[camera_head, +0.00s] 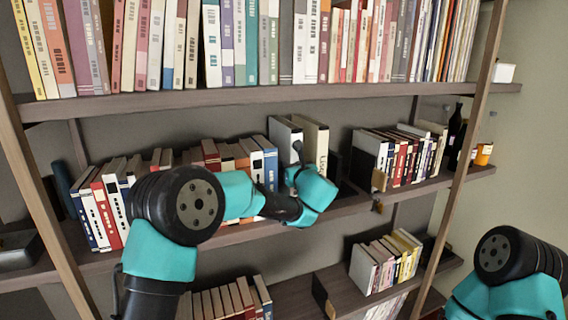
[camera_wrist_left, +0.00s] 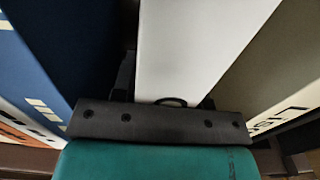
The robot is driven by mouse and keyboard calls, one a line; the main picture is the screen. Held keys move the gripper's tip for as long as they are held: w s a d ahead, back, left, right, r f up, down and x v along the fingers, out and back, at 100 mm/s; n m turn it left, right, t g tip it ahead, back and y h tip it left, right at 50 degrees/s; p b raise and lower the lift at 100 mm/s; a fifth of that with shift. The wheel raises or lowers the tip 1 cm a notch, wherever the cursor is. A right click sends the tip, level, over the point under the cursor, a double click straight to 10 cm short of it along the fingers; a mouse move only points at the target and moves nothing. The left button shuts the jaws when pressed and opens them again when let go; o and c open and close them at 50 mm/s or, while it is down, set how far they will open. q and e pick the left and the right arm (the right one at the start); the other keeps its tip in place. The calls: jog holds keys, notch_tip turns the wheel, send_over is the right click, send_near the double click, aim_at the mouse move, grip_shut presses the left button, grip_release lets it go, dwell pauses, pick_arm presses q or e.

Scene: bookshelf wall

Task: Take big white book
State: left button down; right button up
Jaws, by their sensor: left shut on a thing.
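The big white book (camera_head: 284,135) stands upright on the middle shelf, between a blue book and a cream book. My left gripper (camera_head: 298,172) is in front of it and is shut on it. The gripper hides the lower part of the book in the head view. In the left wrist view the white book (camera_wrist_left: 195,45) rises from between the jaws, and the fingertips are mostly hidden. My right gripper is out of view; only part of that arm shows at the lower right.
A blue book (camera_wrist_left: 55,60) is close on the left and a cream book (camera_head: 314,140) on the right. A row of books (camera_head: 395,155) stands further right, with a dark bottle (camera_head: 455,135) beyond. The upper shelf board (camera_head: 250,97) runs above.

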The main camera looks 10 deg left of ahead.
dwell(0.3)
pick_arm(q)
jog(key=shift+r, duration=0.25)
jog(key=shift+r, duration=1.5)
jog(key=v, duration=1.8)
jog(key=shift+r, duration=0.25)
